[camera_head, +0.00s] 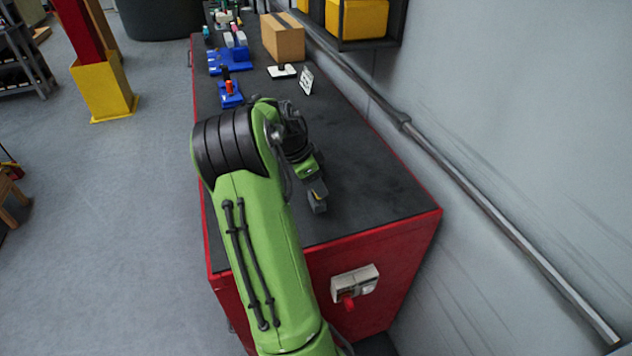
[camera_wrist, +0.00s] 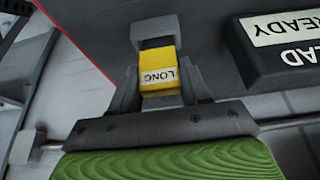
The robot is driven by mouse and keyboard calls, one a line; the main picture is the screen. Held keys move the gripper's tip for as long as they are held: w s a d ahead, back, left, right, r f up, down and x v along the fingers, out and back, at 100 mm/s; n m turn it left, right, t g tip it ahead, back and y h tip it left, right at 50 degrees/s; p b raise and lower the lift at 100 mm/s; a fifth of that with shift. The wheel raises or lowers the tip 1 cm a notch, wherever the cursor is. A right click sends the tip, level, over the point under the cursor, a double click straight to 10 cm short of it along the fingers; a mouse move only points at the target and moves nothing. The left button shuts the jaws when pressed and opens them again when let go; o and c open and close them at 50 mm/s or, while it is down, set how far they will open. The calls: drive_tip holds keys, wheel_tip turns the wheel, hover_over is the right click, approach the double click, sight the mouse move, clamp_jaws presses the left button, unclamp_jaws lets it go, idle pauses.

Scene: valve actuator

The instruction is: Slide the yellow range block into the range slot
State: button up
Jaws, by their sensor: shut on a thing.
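The yellow range block (camera_wrist: 159,72), with a white label reading LONG upside down, sits between the two grey fingers of my gripper (camera_wrist: 162,88) in the wrist view. The gripper is shut on it. A grey squared piece (camera_wrist: 152,43) lies just beyond the block; I cannot tell whether it is the range slot or whether they touch. In the head view my gripper (camera_head: 317,198) is over the near part of the dark bench top (camera_head: 365,165).
In the head view a cardboard box (camera_head: 283,38), blue holders (camera_head: 232,60) and a small sign (camera_head: 306,81) stand farther back. A wall pipe (camera_head: 480,190) runs along the right.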

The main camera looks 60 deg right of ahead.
drive_tip(key=shift+f+b, duration=1.05)
drive_tip(key=shift+f, duration=0.2)
drive_tip(key=o, duration=1.1)
drive_tip(key=shift+o, duration=0.2)
drive_tip(key=p+v, duration=0.3)
drive_tip(key=v, duration=1.2)
drive_tip(key=shift+r, duration=0.35)
